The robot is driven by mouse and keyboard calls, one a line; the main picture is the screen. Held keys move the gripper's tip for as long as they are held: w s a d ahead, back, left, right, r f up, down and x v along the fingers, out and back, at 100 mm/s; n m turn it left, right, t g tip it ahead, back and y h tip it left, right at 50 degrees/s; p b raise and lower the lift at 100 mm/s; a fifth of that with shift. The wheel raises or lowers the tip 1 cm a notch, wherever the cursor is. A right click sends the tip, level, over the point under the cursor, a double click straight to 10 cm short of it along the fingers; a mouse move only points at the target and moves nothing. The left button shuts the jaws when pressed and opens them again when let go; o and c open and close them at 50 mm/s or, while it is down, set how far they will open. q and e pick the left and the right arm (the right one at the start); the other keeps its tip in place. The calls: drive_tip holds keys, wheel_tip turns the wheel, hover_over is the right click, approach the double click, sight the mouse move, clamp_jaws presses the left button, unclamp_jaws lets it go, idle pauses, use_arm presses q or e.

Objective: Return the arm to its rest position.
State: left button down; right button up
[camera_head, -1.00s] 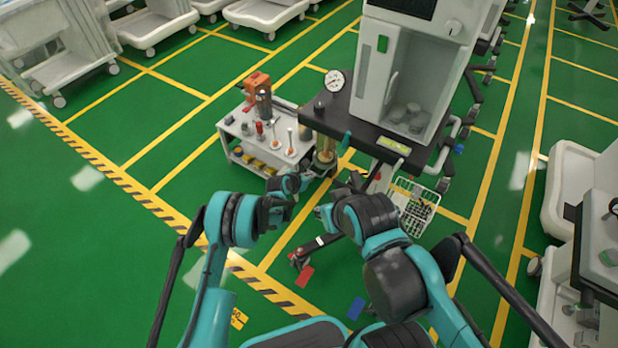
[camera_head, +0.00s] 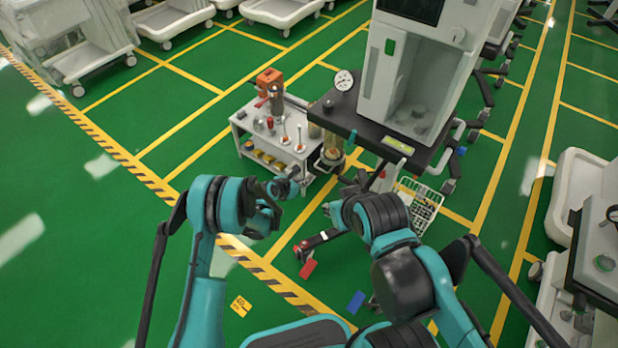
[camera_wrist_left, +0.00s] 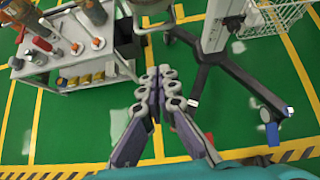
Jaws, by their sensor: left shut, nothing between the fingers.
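My left arm comes in from the left in the head view and bends at a teal and black elbow. My left gripper (camera_head: 296,186) is small there, in front of the white trolley's lower right corner. In the left wrist view my left gripper (camera_wrist_left: 158,82) has its fingers together with nothing between them, over green floor. My right arm is bent at the centre right. Its hand end (camera_head: 332,209) is small and partly hidden by the arm, so its fingers cannot be made out.
A white trolley (camera_head: 243,133) with bottles and tools stands ahead. An anaesthesia cart (camera_head: 405,75) with a black worktop stands right of it, a wire basket (camera_head: 425,200) below. Another cart (camera_head: 600,260) is at the right edge.

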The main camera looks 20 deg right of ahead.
use_arm(q)
drive_tip(key=shift+v, duration=1)
drive_tip(key=s+a+r+m+y, duration=0.1)
drive_tip(key=s+a+r+m, duration=0.1)
drive_tip(key=a+r+m, duration=0.5)
drive_tip(key=s+a+r+m+t+y, duration=0.1)
drive_tip(key=a+r, duration=0.3)
drive_tip(key=r, duration=0.6)
drive_tip(key=s+a+r+m+y, duration=0.1)
drive_tip(key=s+a+r+m, duration=0.1)
drive_tip(key=a+r+m, duration=0.5)
drive_tip(key=s+a+r+m+y, duration=0.2)
drive_tip(key=s+a+m, duration=0.3)
drive_tip(key=s+a, duration=0.3)
drive_tip(key=s+a+r+m+y, duration=0.2)
drive_tip(key=s+a+r+m, duration=0.3)
drive_tip(key=s, duration=1.2)
drive_tip(key=a, duration=0.3)
drive_tip(key=shift+s+a+r+m+y, duration=0.15)
drive_tip(key=shift+s+m+y, duration=0.05)
drive_tip(key=shift+m+y, duration=0.2)
